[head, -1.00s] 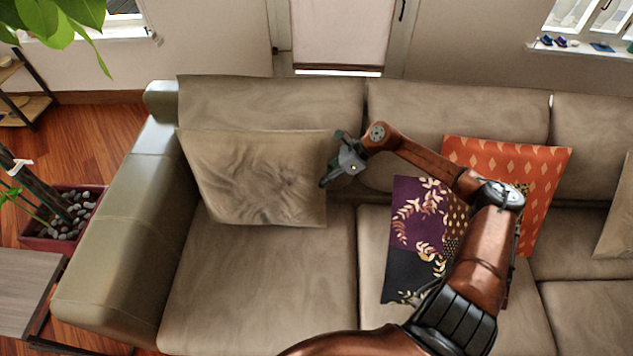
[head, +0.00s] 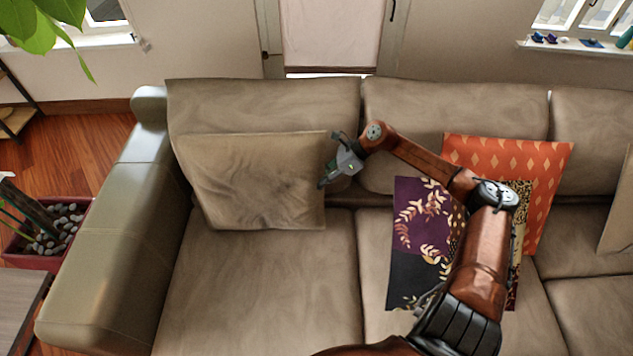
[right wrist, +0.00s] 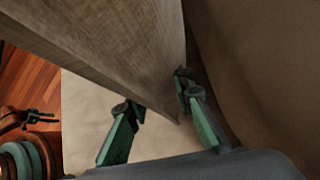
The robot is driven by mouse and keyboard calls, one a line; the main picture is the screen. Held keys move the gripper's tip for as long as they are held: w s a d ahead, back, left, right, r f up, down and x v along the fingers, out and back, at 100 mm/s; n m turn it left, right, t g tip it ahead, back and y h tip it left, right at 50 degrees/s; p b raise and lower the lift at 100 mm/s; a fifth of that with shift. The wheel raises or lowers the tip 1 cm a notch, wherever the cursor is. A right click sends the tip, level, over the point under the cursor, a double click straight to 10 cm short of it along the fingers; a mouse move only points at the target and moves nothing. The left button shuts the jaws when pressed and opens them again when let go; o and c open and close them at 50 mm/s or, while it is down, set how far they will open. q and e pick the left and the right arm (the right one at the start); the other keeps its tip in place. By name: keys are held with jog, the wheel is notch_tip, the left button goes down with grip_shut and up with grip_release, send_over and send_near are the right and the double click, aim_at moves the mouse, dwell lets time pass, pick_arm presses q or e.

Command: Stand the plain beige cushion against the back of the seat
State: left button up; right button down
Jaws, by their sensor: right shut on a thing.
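The plain beige cushion (head: 255,180) is roughly upright over the left seat of the sofa, in front of the left back cushion (head: 270,105). Its lower edge is at the seat (head: 260,280); I cannot tell whether it touches. My right gripper (head: 329,163) is shut on the cushion's right edge. In the right wrist view, its fingers (right wrist: 160,104) lie either side of the cushion's edge (right wrist: 120,55), and a dark gap shows between the cushion and the sofa back (right wrist: 255,60).
A dark patterned cushion (head: 420,245) and an orange cushion (head: 545,175) lean on the middle seat, partly behind my right arm. The sofa's armrest (head: 110,225) bounds the left side. A planter with stones (head: 55,235) stands beyond it. The left seat's front is clear.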

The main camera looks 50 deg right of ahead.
jog(key=shift+r, duration=0.15)
jog(key=c, duration=1.6)
grip_release()
jog(key=shift+f, duration=0.2)
jog(key=v, duration=1.2)
jog(key=shift+d+r, duration=0.1)
